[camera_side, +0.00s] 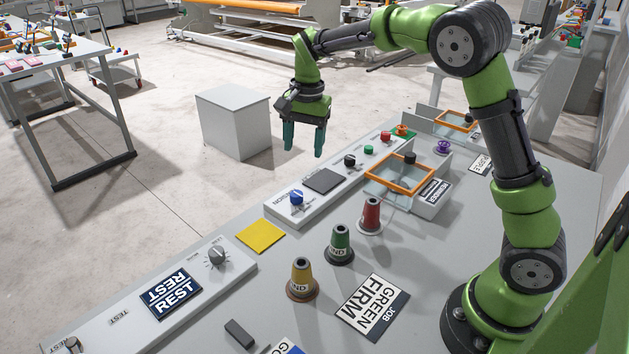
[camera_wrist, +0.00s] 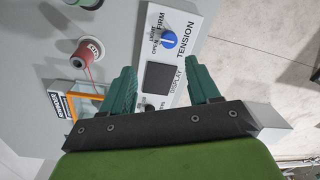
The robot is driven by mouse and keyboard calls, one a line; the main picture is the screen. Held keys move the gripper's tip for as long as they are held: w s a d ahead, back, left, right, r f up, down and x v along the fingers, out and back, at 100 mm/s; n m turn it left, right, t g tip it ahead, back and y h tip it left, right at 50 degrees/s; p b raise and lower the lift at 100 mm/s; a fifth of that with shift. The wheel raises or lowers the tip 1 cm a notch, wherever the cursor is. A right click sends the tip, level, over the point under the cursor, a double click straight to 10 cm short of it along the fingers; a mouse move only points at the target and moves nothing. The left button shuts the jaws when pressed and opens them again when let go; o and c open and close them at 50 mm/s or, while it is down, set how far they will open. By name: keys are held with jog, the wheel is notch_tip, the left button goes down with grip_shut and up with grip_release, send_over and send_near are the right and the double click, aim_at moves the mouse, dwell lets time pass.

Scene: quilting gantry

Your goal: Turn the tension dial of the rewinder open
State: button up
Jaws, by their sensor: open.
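The tension dial (camera_side: 296,198) is a blue knob at the near end of the rewinder's light panel (camera_side: 326,206). In the wrist view the blue dial (camera_wrist: 168,40) sits beside the words TENSION, FIRM, LIGHT and OPEN; I cannot tell which its pointer faces. My gripper (camera_side: 304,150) hangs with its green fingers pointing down, above and apart from the panel. In the wrist view my gripper (camera_wrist: 163,72) is open and empty, with the dark display (camera_wrist: 158,76) between its fingers and the dial beyond the tips. The rewinder's nameplate (camera_side: 433,193) is beside an orange-framed cover.
A black knob (camera_side: 350,160), green button (camera_side: 369,150) and red button (camera_side: 386,136) line the panel. The orange-framed cover (camera_side: 372,181) stands right of it. Red (camera_side: 371,214), green (camera_side: 340,243) and yellow (camera_side: 302,279) cones stand nearby. A job card (camera_side: 373,307) reads GREEN FIRM.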

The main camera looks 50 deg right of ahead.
aim_at(296, 194)
jog(key=w+f+m, duration=0.1)
jog(key=f, duration=0.4)
jog(key=w+f+m, duration=0.1)
jog(key=f+m, duration=0.1)
jog(key=f, duration=0.3)
jog(key=w+f+m, duration=0.1)
jog(key=f, duration=0.4)
jog(key=shift+w+f+m+g, duration=0.1)
jog(key=shift+f+m+g, duration=0.1)
jog(key=shift+m+g, duration=0.15)
jog(key=c, duration=1)
jog(key=shift+c, duration=0.2)
